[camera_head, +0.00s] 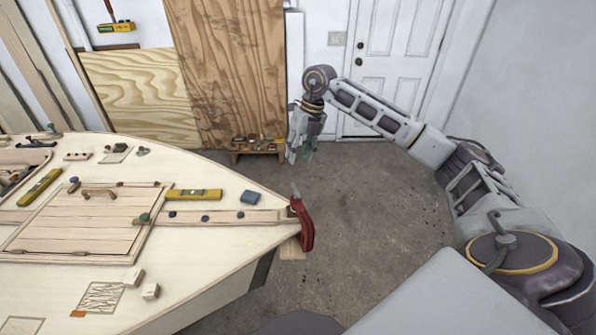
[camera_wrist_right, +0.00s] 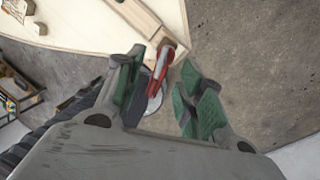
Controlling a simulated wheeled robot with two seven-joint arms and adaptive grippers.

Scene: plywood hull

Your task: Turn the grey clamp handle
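A red clamp (camera_head: 305,226) sits at the pointed tip of the pale plywood hull, with a grey handle (camera_head: 295,191) sticking up above it. In the right wrist view the red clamp (camera_wrist_right: 163,60) and a pale grey rounded part, likely the handle (camera_wrist_right: 154,102), show between my fingers. My right gripper (camera_head: 302,157) is beyond the hull tip and higher in the picture than the handle, pointing down. Its green-padded fingers (camera_wrist_right: 163,90) are open, with nothing held. I cannot tell the exact distance to the handle. My left gripper is not in view.
A low wooden stand (camera_head: 257,147) with small items is by the back wall. The concrete floor (camera_head: 385,215) to the right is clear.

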